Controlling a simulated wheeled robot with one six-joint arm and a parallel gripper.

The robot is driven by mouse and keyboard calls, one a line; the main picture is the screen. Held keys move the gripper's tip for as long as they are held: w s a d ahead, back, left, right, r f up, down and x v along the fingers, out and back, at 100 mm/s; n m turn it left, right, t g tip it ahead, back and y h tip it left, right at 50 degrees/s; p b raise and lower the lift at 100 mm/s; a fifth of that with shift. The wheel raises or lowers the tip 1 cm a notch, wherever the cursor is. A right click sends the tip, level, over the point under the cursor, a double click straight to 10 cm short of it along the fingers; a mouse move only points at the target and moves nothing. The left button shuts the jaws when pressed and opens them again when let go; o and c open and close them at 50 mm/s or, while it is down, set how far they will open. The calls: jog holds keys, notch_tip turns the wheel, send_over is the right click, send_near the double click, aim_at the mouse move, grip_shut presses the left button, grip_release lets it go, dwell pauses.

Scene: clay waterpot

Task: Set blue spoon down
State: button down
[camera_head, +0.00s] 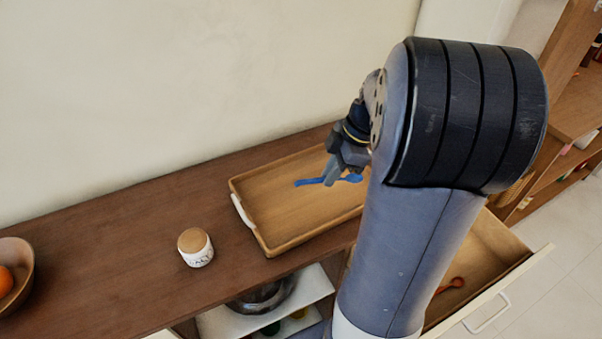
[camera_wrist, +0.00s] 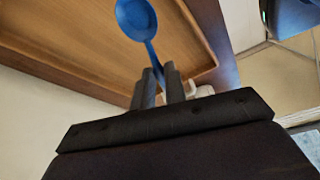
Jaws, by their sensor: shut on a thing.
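The blue spoon (camera_head: 309,182) is over the wooden tray (camera_head: 247,219) on the brown counter. In the wrist view the spoon (camera_wrist: 136,18) shows its bowl at the top and its handle running down between my fingers. My gripper (camera_head: 331,176) is shut on the spoon's handle; it also shows in the wrist view (camera_wrist: 161,82). I cannot tell whether the spoon touches the tray floor. The tray's right part is hidden behind my arm. The tray floor in view is otherwise bare.
A white jar with a wooden lid (camera_head: 195,248) stands left of the tray. A bowl with an orange fruit (camera_head: 14,275) is at the far left. Below right, an open drawer (camera_head: 487,254) holds a red-orange utensil (camera_head: 451,285). A shelf with a metal pot (camera_head: 265,297) is under the counter.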

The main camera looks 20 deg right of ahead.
aim_at(344, 178)
notch_tip(344, 178, down, 10)
jog(key=shift+r, duration=0.1)
dwell(0.4)
jog(key=c, duration=1.5)
grip_release()
jog(key=shift+o, duration=0.2)
jog(key=shift+r+p, duration=0.15)
jog(key=shift+p, duration=0.15)
jog(key=v, duration=1.1)
jog(key=shift+d+r, duration=0.25)
jog(key=shift+r, duration=0.1)
